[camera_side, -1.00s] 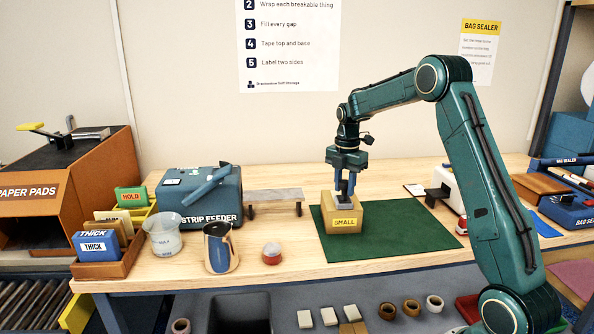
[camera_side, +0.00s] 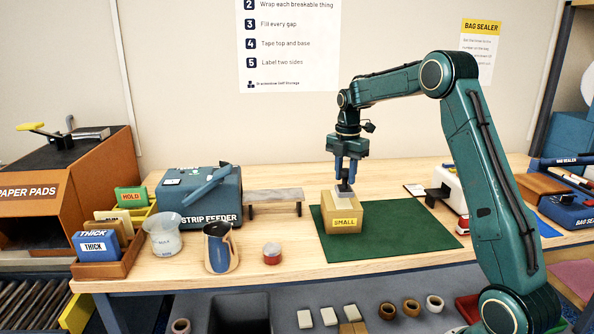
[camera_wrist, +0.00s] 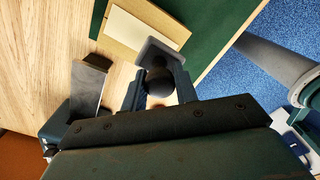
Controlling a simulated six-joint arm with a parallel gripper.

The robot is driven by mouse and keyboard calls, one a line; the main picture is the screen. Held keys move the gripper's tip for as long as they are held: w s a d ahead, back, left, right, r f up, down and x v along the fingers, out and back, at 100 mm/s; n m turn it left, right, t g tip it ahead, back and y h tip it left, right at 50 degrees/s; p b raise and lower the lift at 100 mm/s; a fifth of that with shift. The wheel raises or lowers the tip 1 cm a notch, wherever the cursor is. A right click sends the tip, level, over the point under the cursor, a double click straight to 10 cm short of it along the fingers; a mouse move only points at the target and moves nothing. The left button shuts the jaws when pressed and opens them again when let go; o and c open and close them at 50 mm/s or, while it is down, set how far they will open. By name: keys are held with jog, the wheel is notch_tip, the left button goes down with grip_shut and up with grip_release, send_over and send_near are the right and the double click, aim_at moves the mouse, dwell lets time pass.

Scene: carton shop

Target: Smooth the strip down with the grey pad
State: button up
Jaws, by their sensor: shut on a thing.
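My gripper (camera_side: 345,172) is shut on the dark round knob of the grey pad (camera_side: 346,187), pointing down over the carton (camera_side: 341,217) marked SMALL. In the wrist view, my gripper (camera_wrist: 158,80) has one finger on each side of the knob (camera_wrist: 158,82), and the pad (camera_wrist: 152,50) shows beyond it. A pale strip (camera_wrist: 148,25) lies along the carton's top there, with the pad close to its near end. I cannot tell whether the pad touches the strip. The part of the carton beneath the pad and gripper is hidden.
The carton stands on a green mat (camera_side: 405,235). A strip feeder (camera_side: 205,195), a metal jug (camera_side: 219,247), a clear beaker (camera_side: 163,238) and a small red-banded jar (camera_side: 272,252) stand to the left. A low grey stand (camera_side: 275,195) is between feeder and mat. The mat's right side is mostly clear.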

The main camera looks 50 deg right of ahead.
jog(key=shift+r, duration=1.75)
jog(key=shift+w+a, duration=0.1)
jog(key=shift+w, duration=0.05)
